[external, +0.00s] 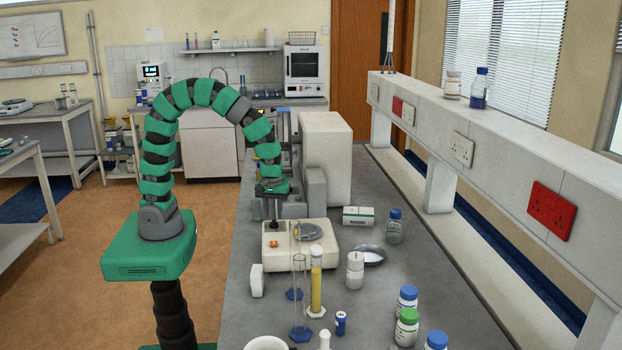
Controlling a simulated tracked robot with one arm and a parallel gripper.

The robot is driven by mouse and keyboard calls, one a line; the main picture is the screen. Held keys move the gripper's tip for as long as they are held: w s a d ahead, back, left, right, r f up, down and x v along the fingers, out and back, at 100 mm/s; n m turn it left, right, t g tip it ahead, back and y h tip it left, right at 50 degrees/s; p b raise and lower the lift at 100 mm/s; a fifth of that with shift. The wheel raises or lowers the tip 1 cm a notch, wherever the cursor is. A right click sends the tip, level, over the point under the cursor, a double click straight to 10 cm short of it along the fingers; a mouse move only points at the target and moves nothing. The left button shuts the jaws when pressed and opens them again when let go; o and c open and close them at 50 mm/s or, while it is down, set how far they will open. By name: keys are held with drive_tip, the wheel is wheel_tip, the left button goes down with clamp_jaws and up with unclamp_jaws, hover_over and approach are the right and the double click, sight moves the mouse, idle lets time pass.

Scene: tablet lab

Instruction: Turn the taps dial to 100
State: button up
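A low cream bench unit (322,266) stands on the grey bench, with a round grey plate (308,231) on top. A small orange knob (273,243) shows at its left part; I cannot tell whether this is the taps dial, and no scale or number is readable. My gripper (272,224) points down just above the left part of the unit, behind the orange knob in the picture. Its dark fingers are too small to tell open from shut, or whether they touch anything.
An empty glass cylinder (299,285) and one with yellow contents (316,285) stand in front of the unit. A large grey-white machine (326,160) stands behind.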

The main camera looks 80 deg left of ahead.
drive_tip(key=shift+f, duration=1.15)
clamp_jaws()
